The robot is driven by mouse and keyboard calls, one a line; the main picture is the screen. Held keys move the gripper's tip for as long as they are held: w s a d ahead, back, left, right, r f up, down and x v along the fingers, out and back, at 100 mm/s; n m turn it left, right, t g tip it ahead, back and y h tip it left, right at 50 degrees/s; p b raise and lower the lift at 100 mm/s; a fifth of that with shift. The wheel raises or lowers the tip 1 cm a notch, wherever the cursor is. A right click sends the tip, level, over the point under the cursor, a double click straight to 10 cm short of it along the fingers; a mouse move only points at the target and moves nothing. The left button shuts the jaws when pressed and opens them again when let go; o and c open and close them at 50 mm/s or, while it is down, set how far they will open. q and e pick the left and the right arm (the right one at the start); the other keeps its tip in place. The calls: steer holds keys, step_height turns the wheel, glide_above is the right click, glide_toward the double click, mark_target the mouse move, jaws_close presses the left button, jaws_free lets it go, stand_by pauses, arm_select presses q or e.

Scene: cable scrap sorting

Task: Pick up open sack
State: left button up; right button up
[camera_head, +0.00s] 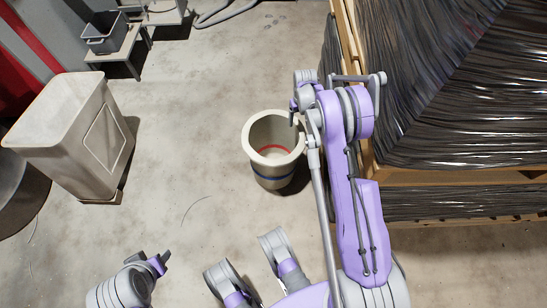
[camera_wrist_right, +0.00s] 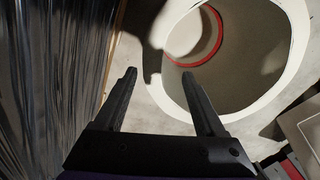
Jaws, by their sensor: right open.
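The open sack is a cream, round, upright container with a blue band outside and a red ring inside. It stands on the floor in the middle of the head view (camera_head: 268,176), its mouth facing up. My right gripper (camera_head: 297,112) is at the sack's far right rim. In the right wrist view the open gripper (camera_wrist_right: 159,75) has one finger outside the sack (camera_wrist_right: 262,45) and the other over its rim. Whether either finger touches the rim cannot be told. My left gripper (camera_head: 162,263) is low at the left, away from the sack; its finger gap is unclear.
A pallet stack wrapped in black film (camera_head: 440,90) stands close to the right of the sack and my right arm. A tall beige bin (camera_head: 75,135) stands at the left. A grey crate (camera_head: 105,35) sits on a small stand at the back left. The floor between bin and sack is clear.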

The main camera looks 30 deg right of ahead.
mark_target(299, 128)
steer(key=shift+s+d+f+b, duration=0.15)
steer(key=shift+f+b, duration=0.2)
steer(key=shift+f, duration=0.85)
steer(key=shift+d+f+b, duration=0.1)
steer(key=shift+f+b, duration=0.25)
steer(key=shift+f, duration=0.85)
steer(key=shift+f+b, duration=0.3)
steer(key=shift+c, duration=0.2)
jaws_close()
